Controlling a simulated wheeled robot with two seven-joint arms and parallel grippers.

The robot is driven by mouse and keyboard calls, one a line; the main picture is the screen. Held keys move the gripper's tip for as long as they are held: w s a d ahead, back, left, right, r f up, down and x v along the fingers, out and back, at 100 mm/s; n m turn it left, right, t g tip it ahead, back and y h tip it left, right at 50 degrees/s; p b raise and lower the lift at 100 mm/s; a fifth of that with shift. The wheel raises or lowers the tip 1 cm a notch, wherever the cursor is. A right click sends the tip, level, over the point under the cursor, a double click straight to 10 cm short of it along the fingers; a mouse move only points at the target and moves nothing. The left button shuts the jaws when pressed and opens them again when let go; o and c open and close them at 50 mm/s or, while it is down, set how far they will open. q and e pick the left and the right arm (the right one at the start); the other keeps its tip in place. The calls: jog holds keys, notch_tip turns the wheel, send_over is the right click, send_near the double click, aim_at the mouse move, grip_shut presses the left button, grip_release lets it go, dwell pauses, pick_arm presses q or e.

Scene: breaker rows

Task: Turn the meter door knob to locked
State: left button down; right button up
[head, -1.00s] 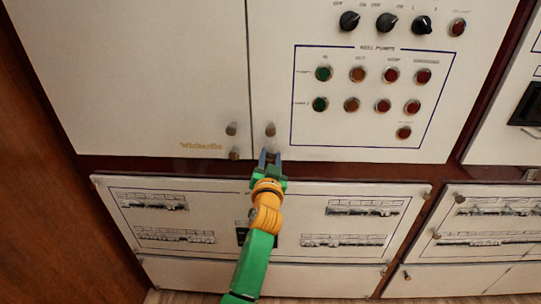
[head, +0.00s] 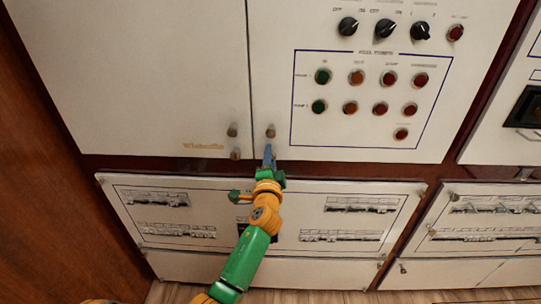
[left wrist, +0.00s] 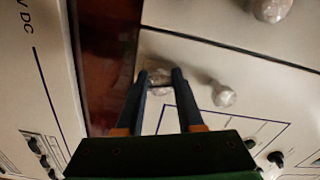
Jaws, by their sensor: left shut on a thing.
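My left gripper (head: 269,152) reaches up to the bottom left corner of the right-hand white door (head: 320,22). In the left wrist view its two dark fingers (left wrist: 160,78) are shut on a pale round knob (left wrist: 158,76), one finger on each side. In the head view the gripper hides this knob. A second knob (head: 270,131) sits just above it on the same door; it also shows in the left wrist view (left wrist: 224,96). I cannot read any locked or unlocked marking. My right gripper is not in view.
The left-hand white door (head: 130,70) has two knobs (head: 232,130) near its lower right corner. A button panel (head: 365,105) and black rotary switches (head: 386,28) lie up to the right. A lower panel with bus drawings (head: 158,199) is behind my arm.

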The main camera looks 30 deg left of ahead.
pick_arm(q)
jog(key=shift+m+p, duration=0.45)
jog(key=shift+m, duration=1.15)
jog(key=c, duration=0.5)
grip_release()
jog(key=shift+c, duration=0.2)
jog(key=v, duration=0.7)
